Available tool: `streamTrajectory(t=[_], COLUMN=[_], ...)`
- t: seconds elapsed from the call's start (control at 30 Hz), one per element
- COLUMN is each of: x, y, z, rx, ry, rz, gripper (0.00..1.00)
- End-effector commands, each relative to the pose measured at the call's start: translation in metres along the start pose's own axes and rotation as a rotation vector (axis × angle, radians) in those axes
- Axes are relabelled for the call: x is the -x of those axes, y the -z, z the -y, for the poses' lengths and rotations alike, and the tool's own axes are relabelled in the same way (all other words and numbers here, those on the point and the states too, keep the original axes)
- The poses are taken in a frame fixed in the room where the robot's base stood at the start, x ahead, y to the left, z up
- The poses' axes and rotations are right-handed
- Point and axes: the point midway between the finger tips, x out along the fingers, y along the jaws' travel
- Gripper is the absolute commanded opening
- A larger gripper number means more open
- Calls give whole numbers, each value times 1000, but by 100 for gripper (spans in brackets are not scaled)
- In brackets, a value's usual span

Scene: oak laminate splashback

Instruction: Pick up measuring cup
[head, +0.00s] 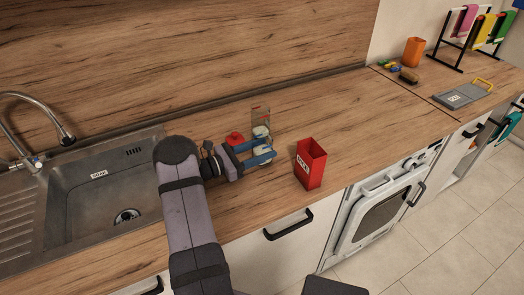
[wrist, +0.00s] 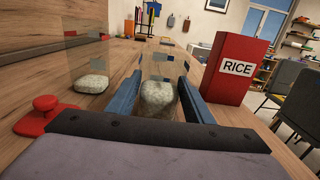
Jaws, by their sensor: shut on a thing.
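My gripper (head: 272,147) has two blue fingers, one on each side of a clear cup (wrist: 158,97) with pale, lumpy contents at its bottom. The gripper is shut on this cup, which looks upright at the counter. A second clear vessel (wrist: 92,82) with similar pale contents stands to the left of the fingers in the wrist view. In the head view this second vessel (head: 261,118) is just behind the fingers. I take the held clear cup to be the measuring cup; no label shows on it. Its clear walls are hard to make out.
A red open box (head: 311,165) labelled RICE stands close to the right of the fingers. A red knobbed lid (wrist: 45,115) lies on the left. The sink (head: 100,200) is left of my arm. An orange cup (head: 413,51) and a grey board (head: 464,95) are far right.

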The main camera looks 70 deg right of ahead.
Motion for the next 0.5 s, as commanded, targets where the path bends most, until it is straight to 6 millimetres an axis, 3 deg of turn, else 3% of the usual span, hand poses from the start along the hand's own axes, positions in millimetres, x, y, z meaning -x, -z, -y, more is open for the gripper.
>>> streamTrajectory(t=[0.23,0.5], x=[0,0], y=[-23,-65], z=[0,0], rx=[-4,-6], ry=[0,0], rz=[2,1], gripper=[21,21])
